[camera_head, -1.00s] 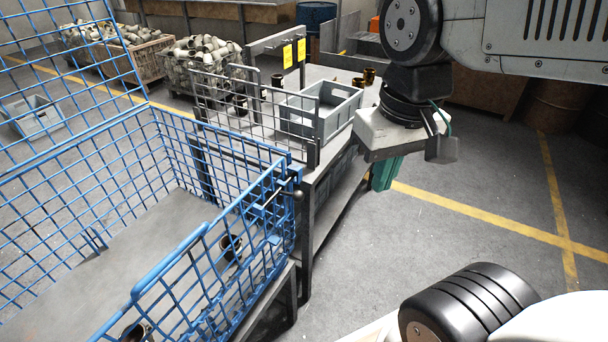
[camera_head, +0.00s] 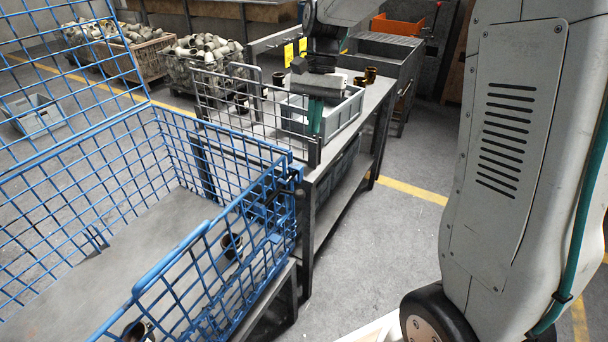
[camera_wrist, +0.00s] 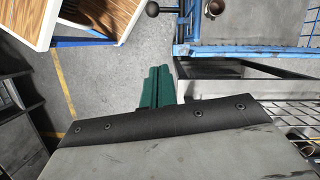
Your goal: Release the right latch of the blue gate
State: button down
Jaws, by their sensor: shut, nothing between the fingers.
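The blue gate (camera_head: 180,257) is the front mesh side of the blue wire cage. A latch with blue fittings (camera_head: 292,176) is at its right end, by the corner post; its exact state is too small to tell. In the wrist view, a round black knob (camera_wrist: 152,9) and blue bars (camera_wrist: 181,48) show at the top, beyond the fingertips and apart from them. My gripper (camera_head: 315,117) has green fingers, shut and empty, hanging in front of the grey crate beyond the latch. The fingers also show in the wrist view (camera_wrist: 157,82).
A metal table (camera_head: 345,150) with a wire rack (camera_head: 225,100) and a grey crate (camera_head: 350,108) stands behind the cage's right end. Dark cups (camera_head: 232,245) lie in the cage. Floor right of the table is free.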

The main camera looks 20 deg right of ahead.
jog(key=shift+f, duration=0.1)
jog(key=s+a+f, duration=0.4)
jog(key=s+f, duration=0.1)
jog(key=f, duration=0.5)
jog(key=shift+a, duration=0.35)
jog(key=shift+s, duration=0.15)
